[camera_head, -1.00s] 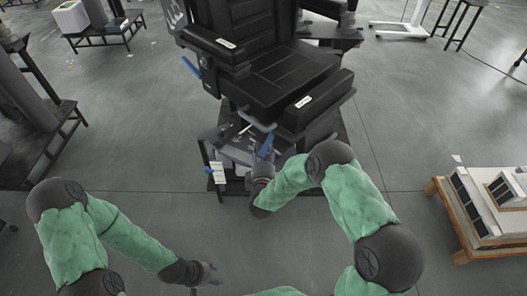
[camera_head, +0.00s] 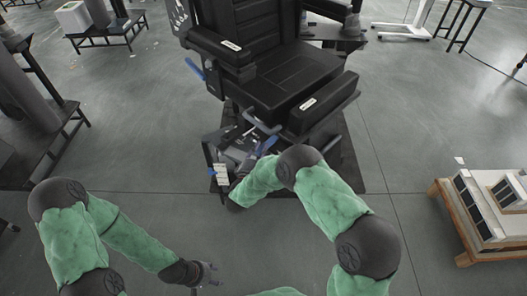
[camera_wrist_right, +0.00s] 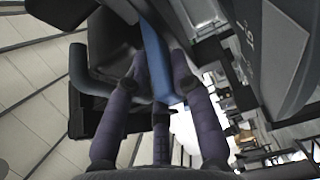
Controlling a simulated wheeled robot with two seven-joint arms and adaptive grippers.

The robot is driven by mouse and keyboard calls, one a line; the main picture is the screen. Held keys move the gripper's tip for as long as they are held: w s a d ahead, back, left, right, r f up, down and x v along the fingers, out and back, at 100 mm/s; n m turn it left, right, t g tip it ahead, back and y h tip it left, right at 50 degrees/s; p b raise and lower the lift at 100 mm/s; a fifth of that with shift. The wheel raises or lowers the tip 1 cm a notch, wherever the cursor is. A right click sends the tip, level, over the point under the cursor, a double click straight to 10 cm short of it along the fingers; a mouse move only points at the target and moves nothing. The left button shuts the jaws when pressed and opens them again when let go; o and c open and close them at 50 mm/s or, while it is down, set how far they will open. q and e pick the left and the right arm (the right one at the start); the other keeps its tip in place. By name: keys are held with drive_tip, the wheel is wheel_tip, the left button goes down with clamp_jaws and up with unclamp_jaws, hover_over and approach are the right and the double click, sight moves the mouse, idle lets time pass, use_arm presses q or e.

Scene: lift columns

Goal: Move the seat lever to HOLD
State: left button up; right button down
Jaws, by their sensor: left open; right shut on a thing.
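The black seat (camera_head: 295,75) stands on a dark base, and a blue lever (camera_head: 266,145) shows below its front edge. In the right wrist view, a blue lever (camera_wrist_right: 156,60) runs between the fingers of my right gripper (camera_wrist_right: 160,85), which is shut on it. In the head view my right gripper (camera_head: 240,168) is small and partly hidden among dark parts under the seat front. A white label (camera_head: 221,172) shows on the left; its text is too small to read, and I cannot make out a HOLD mark. My left gripper (camera_head: 207,275) is open and empty, low over the floor.
Another blue handle (camera_head: 194,68) sticks out left of the seat. A grey bar (camera_wrist_right: 85,75) lies close to the fingers. A wooden pallet (camera_head: 445,215) with white boxes stands at right, and a dark bench (camera_head: 60,130) at left.

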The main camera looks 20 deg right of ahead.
drive_tip(key=shift+w+a+f+m+g+h, duration=0.1)
drive_tip(key=shift+w+a+m+g+h, duration=0.2)
drive_tip(key=shift+w+m+g+h, duration=0.35)
drive_tip(key=shift+w+a+m+g+h, duration=0.3)
drive_tip(key=shift+m+g+h, duration=0.25)
drive_tip(key=shift+h, duration=0.3)
drive_tip(key=c, duration=1)
unclamp_jaws()
drive_tip(key=shift+c, duration=0.2)
drive_tip(key=v, duration=1.2)
drive_tip(key=shift+w, duration=0.2)
